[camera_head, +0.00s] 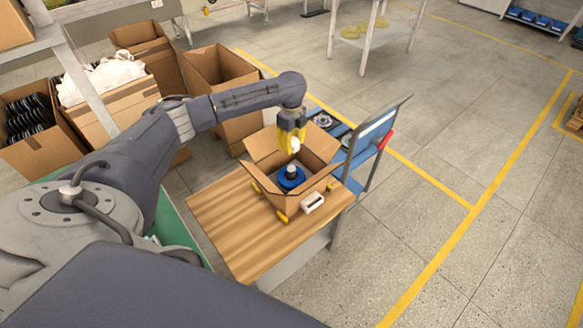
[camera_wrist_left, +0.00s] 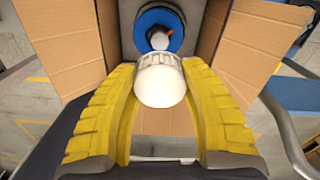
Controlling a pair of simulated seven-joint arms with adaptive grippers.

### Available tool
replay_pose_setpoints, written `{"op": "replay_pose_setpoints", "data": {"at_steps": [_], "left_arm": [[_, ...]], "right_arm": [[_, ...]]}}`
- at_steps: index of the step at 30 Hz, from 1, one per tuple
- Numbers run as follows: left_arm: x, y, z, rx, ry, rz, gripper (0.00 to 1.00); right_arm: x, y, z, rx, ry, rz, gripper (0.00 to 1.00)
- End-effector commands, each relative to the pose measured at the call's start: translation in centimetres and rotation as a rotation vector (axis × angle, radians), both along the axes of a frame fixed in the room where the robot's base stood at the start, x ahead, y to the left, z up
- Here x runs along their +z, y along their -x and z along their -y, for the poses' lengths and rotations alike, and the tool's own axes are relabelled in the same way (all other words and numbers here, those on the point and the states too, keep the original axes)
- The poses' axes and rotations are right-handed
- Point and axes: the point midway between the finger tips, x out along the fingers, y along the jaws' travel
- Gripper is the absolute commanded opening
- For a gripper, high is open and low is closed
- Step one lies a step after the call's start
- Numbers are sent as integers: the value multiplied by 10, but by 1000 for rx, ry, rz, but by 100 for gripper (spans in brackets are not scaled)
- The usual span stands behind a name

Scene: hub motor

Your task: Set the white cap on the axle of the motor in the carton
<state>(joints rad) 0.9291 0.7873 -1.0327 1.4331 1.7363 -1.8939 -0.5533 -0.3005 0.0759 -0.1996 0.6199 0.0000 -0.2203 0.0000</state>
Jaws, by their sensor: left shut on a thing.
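My left gripper (camera_head: 291,142) has yellow fingers and is shut on the white cap (camera_wrist_left: 160,82). The cap also shows as a small white shape in the head view (camera_head: 294,144). The gripper holds it above the open carton (camera_head: 262,152). The blue motor (camera_head: 291,178) sits inside the carton, with its axle pointing up. In the left wrist view the motor (camera_wrist_left: 150,18) lies just beyond the cap, and its axle (camera_wrist_left: 160,40) shows pale, close to the cap's edge. The cap appears apart from the axle in the head view. My right gripper is not in view.
The carton stands on a wooden table (camera_head: 225,215) with its flaps spread. A small white object (camera_head: 312,202) lies beside it. A blue cart (camera_head: 350,180) stands behind to the right. Larger cardboard boxes (camera_head: 218,75) stand at the back left. The floor to the right is clear.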

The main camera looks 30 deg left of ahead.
Motion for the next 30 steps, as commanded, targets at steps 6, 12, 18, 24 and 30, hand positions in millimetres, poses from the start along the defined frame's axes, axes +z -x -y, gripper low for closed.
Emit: {"op": "replay_pose_setpoints", "data": {"at_steps": [6,12,18,24,30], "left_arm": [[-49,1,1,2,1,-3,28],[-76,0,0,2,0,-1,28],[-86,0,1,1,0,0,28],[-97,1,0,2,1,-2,28],[-121,0,1,2,0,-2,28]], "right_arm": [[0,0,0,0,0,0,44],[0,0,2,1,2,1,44],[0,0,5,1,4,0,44],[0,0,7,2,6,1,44],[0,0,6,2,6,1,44]]}}
